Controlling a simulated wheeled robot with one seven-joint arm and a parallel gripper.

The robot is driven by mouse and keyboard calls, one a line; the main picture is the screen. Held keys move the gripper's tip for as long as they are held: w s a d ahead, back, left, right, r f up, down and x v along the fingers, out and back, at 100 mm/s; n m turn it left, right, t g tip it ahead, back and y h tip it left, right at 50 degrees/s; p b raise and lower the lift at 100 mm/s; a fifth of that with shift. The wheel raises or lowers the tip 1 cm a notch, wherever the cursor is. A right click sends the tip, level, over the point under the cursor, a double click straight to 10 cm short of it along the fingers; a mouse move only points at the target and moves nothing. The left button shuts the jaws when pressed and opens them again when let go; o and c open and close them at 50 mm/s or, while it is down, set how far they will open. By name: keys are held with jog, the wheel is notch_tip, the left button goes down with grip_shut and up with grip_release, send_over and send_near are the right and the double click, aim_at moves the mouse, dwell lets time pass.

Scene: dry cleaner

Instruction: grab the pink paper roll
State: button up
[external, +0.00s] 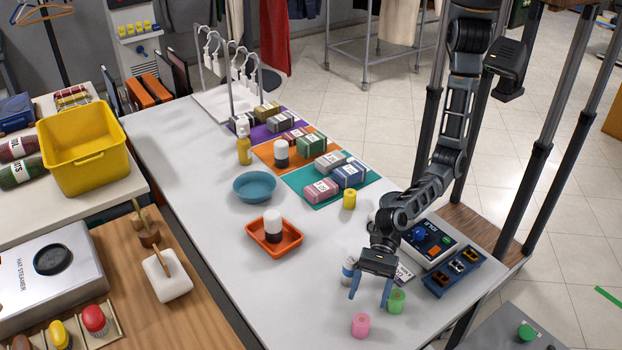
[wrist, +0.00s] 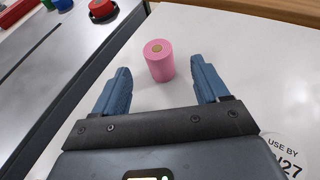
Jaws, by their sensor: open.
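The pink paper roll (external: 360,325) stands upright on the white table near its front end. In the wrist view the pink roll (wrist: 159,60) stands ahead of my gripper, roughly between the lines of the two fingers and a little beyond their tips. My gripper (external: 371,290) is open and empty, its blue fingers pointing down above the table. The fingers (wrist: 162,80) show spread apart in the wrist view. A green roll (external: 396,301) stands just right of the gripper, and a yellow roll (external: 349,199) stands farther back.
A white bottle-like item (external: 348,268) stands close behind the gripper. An orange tray (external: 273,243) is to the left. The table between the orange tray and the pink roll is clear.

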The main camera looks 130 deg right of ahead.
aim_at(364, 314)
jog(key=shift+b+x, duration=0.35)
jog(key=shift+x, duration=2.5)
jog(key=shift+s+a, duration=0.1)
jog(key=shift+c, duration=0.4)
jog(key=c, duration=1.1)
